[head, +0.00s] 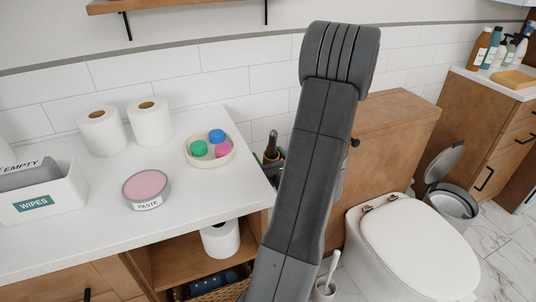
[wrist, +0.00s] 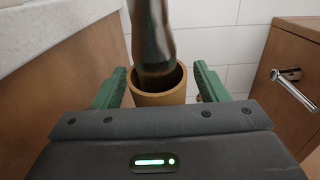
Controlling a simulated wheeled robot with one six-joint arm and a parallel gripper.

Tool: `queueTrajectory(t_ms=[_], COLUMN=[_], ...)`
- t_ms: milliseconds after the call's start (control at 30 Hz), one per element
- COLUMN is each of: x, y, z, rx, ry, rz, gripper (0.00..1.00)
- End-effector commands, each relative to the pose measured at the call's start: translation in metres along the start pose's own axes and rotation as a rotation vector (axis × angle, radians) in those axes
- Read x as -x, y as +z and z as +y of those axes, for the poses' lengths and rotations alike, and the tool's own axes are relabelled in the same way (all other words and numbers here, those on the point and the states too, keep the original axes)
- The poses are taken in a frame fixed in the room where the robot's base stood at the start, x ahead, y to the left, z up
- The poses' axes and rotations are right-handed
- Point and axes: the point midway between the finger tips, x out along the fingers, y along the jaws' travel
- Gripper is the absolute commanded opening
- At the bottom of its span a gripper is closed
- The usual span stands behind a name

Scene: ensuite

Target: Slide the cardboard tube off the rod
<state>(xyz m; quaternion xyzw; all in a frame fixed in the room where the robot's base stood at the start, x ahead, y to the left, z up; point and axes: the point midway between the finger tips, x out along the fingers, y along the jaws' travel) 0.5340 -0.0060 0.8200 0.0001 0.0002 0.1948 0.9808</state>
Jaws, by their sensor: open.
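The brown cardboard tube (wrist: 160,95) shows in the wrist view with its open top rim toward me. A dark, shiny metal rod (wrist: 152,38) goes down into the tube's opening, so the tube sits around it. My gripper (wrist: 160,88) is open, with one green finger on each side of the tube. A gap shows at the right finger; at the left I cannot tell whether it touches. In the head view my arm hides most of this. Green parts of my gripper (head: 270,162) and the rod's dark upper part (head: 271,141) show just past the counter edge.
The white counter (head: 95,230) lies close on the left, with paper rolls (head: 150,121), a round tray of coloured caps (head: 190,160), a paste tin (head: 147,185) and a wipes box (head: 45,198). A wooden cabinet with a metal bar (wrist: 292,88) stands right. A toilet (head: 415,235) is further right.

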Motion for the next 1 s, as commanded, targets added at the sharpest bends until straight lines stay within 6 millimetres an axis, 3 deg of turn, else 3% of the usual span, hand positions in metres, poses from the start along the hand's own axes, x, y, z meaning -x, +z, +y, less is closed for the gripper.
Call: queueTrajectory(t_ms=[400, 433, 667, 1000], x=[-0.010, -0.010, -0.010, -0.007], y=[0.000, 0.000, 0.000, 0.019], z=[0.000, 0.000, 0.000, 0.000], rx=[0.000, 0.000, 0.000, 0.001], ry=[0.000, 0.000, 0.000, 0.000], rz=[0.000, 0.000, 0.000, -0.001], gripper=[0.67, 0.65, 0.20, 0.19])
